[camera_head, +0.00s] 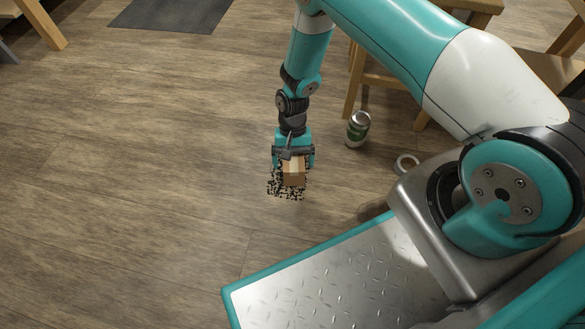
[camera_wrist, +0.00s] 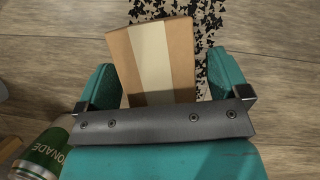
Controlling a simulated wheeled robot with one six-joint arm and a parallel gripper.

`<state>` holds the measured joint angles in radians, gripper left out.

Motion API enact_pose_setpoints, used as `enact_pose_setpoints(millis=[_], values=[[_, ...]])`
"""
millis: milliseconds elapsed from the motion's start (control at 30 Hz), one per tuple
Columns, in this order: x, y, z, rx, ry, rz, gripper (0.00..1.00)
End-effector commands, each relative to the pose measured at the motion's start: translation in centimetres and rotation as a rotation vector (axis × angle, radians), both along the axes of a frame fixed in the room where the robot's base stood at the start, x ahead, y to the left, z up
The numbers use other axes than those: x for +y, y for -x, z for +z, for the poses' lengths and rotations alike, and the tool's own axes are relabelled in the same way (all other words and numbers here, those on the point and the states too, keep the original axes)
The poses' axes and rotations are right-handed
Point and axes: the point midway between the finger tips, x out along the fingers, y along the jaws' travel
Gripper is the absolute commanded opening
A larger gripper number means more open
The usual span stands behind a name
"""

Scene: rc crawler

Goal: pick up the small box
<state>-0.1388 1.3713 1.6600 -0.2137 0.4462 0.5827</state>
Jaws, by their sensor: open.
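The small box (camera_head: 293,174) is brown cardboard with a pale tape strip. It is at the floor in the middle of the head view, directly below my gripper (camera_head: 293,160). In the wrist view, the box (camera_wrist: 155,58) shows between the two teal fingers of my gripper (camera_wrist: 160,85). A gap shows beside the box at the right finger; the left finger is very close to it. My gripper is open. Its palm hides the near end of the box.
A cup (camera_head: 406,164) is near my base. Black speckles (camera_head: 285,192) lie by the box. Wooden chair legs (camera_head: 353,85) stand behind the can. Floor at left is clear.

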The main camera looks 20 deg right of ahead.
Motion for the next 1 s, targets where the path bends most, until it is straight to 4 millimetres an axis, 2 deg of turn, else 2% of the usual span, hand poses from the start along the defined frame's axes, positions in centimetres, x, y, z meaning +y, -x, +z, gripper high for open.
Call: enact_pose_setpoints(millis=[33,67,767,1000], values=[[0.09,0.23,-1.01,0.001,0.000,0.000,0.94],[0.13,0.28,-1.12,0.000,0.000,0.000,0.94],[0.12,0.36,-1.35,0.000,0.000,-0.001,0.94],[0.13,0.34,-1.31,0.000,0.000,-0.001,0.40]])
